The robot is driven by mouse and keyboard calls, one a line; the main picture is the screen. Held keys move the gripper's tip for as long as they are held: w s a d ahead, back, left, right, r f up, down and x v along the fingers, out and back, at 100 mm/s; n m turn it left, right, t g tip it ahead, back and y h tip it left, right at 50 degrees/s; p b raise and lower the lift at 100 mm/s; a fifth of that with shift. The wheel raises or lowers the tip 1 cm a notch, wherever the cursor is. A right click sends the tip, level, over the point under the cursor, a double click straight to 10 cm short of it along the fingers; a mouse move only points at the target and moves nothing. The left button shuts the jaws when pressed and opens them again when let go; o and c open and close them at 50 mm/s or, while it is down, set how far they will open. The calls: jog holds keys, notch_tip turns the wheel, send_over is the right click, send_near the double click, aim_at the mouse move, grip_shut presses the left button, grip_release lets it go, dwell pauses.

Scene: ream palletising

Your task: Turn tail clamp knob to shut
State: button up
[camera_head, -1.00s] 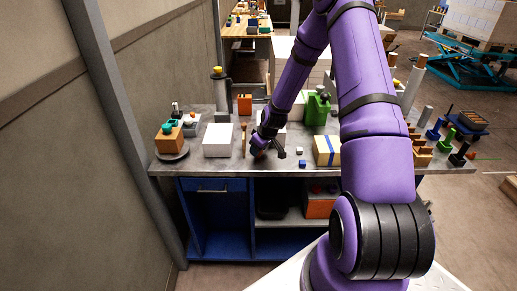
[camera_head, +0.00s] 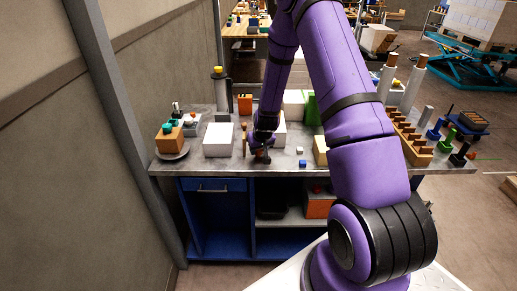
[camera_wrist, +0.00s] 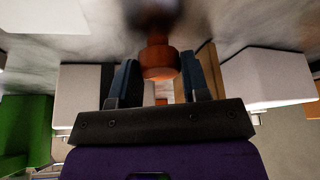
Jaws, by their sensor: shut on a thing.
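An orange-brown knob (camera_wrist: 160,64) with a stepped round shape shows in the middle of the wrist view. My gripper (camera_wrist: 162,76) has one dark finger on each side of it and is shut on it. A dark, blurred part is beyond the knob at the top of that view. In the head view my gripper (camera_head: 262,154) points down low over the grey bench (camera_head: 285,165), near its front edge. The knob is small and mostly hidden there, and its turn angle cannot be told.
A white block (camera_head: 218,140) and a thin wooden stick (camera_head: 244,138) stand left of my gripper. A small white cube (camera_head: 302,164) lies to the right. A green object (camera_head: 312,110) and a brown stepped rack (camera_head: 408,138) are farther right. My arm hides part of the bench.

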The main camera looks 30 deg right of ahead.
jog(key=o, duration=0.6)
jog(key=shift+o, duration=0.2)
jog(key=d+v, duration=0.1)
jog(key=v, duration=0.9)
jog(key=shift+a+r, duration=0.4)
jog(key=shift+a, duration=0.05)
jog(key=shift+o, duration=0.4)
jog(key=shift+s, duration=0.15)
